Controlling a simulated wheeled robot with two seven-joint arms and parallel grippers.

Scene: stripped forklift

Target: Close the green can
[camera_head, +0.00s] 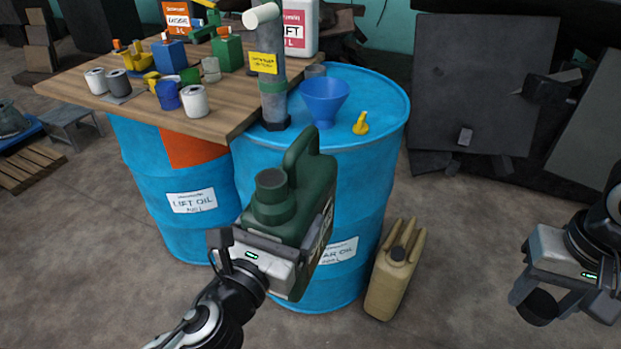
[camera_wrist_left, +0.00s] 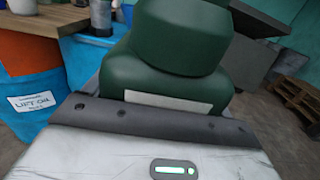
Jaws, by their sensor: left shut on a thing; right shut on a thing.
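The dark green can (camera_head: 318,190) is held upright, slightly tilted, in front of the blue drums. My left gripper (camera_head: 268,262) is shut on its body from the near side. The can's wide round neck (camera_head: 271,186) faces up with a dark top; I cannot tell clearly whether that is an opening. My right gripper (camera_head: 562,298) is at the far right, apart from the can, shut on a dark round cap-like piece (camera_head: 539,307).
A blue drum (camera_head: 385,130) behind the can carries a blue funnel (camera_head: 324,98) and a yellow spout piece (camera_head: 360,124). A wooden board (camera_head: 140,105) holds pots and small cans. A tan jerrycan (camera_head: 394,275) stands on the floor.

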